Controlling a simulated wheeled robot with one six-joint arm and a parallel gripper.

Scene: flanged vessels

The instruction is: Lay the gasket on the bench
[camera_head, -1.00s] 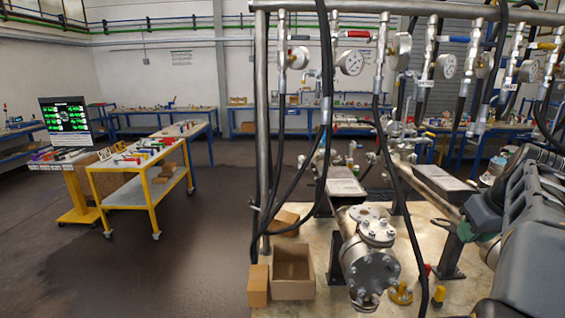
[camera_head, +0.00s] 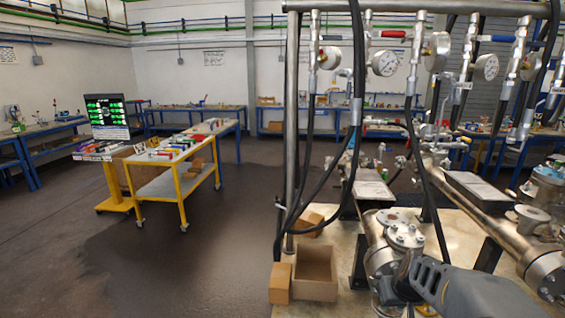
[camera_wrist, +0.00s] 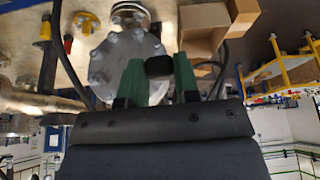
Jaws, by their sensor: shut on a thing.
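My gripper (camera_wrist: 159,80) has two green fingers shut on a small dark piece, the gasket (camera_wrist: 159,67), seen edge-on. In the head view my gripper (camera_head: 398,284) is low at the right, in front of the flanged vessel (camera_head: 383,252), and the gasket is not clear there. The vessel's bolted round flange (camera_wrist: 125,62) shows behind the fingers in the wrist view. The pale bench top (camera_head: 345,262) lies under the vessel. I cannot tell how far the gasket is above it.
An open cardboard box (camera_head: 316,278) and a smaller closed box (camera_head: 280,284) stand at the bench's left front. Hoses and gauges hang from a pipe frame (camera_head: 291,140). Another vessel (camera_head: 545,262) is at the right. A yellow cart (camera_head: 180,185) stands on the floor.

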